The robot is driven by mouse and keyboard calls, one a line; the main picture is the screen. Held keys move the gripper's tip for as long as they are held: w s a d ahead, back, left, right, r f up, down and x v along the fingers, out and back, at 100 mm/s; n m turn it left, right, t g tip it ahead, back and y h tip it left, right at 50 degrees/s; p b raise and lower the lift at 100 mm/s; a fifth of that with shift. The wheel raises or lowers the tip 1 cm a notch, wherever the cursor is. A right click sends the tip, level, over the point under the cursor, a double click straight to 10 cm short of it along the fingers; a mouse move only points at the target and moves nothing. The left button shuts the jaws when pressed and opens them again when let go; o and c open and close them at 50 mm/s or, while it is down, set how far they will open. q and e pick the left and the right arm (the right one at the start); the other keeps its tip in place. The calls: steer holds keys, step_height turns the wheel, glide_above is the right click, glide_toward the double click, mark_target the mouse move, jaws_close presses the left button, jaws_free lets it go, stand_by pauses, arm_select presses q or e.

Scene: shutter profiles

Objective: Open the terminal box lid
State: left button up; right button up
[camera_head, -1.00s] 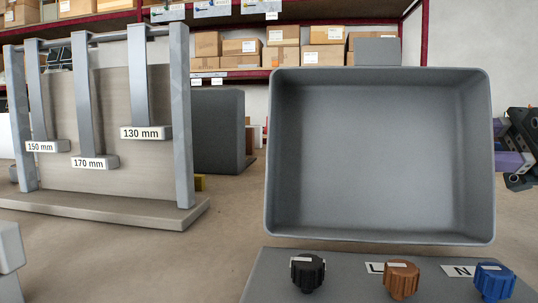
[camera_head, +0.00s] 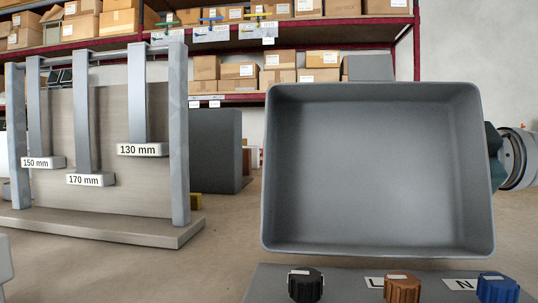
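The terminal box lid (camera_head: 378,165) stands upright and open, its hollow grey inside facing me. Below it is the top of the grey terminal box (camera_head: 343,285), cut off by the lower picture edge. On the box are a black knob (camera_head: 305,287), a brown knob (camera_head: 402,288) and a blue knob (camera_head: 497,288). A grey round arm part with a dark teal piece, which looks like my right arm, shows just right of the lid. It is partly behind the lid's right edge, and no fingertips show. Whether it touches the lid cannot be told. My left gripper is not in view.
A rack (camera_head: 104,225) with hanging bars labelled 150, 170 and 130 mm stands on the left. A dark grey block (camera_head: 215,150) stands behind it. Shelves with cardboard boxes (camera_head: 238,70) line the back. Bare brown surface lies between rack and lid.

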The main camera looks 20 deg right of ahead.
jaws_close()
steer(key=shift+r, duration=0.1)
stand_by(0.9)
